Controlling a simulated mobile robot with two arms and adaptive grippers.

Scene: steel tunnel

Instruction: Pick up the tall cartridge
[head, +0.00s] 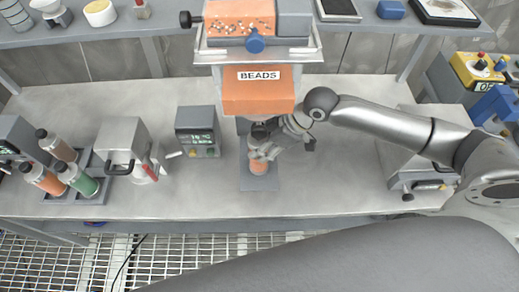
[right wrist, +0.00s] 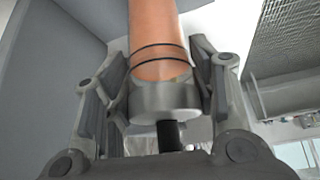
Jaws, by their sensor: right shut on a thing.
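An orange cartridge (head: 258,167) stands on a grey plate (head: 262,182) below the hopper labelled BEADS. My right gripper (head: 263,147) reaches it from the right and is shut on its upper part. In the right wrist view, my right gripper's fingers (right wrist: 165,105) press on both sides of the cartridge (right wrist: 158,45), around its grey collar, with two dark rings on the orange body and a black tip. Its full height is partly hidden by the gripper. My left gripper is not in view.
The orange BEADS hopper (head: 258,98) hangs close above. A display box (head: 198,132) stands left of the plate. A grey unit (head: 408,165) stands on the right. The bench front is clear.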

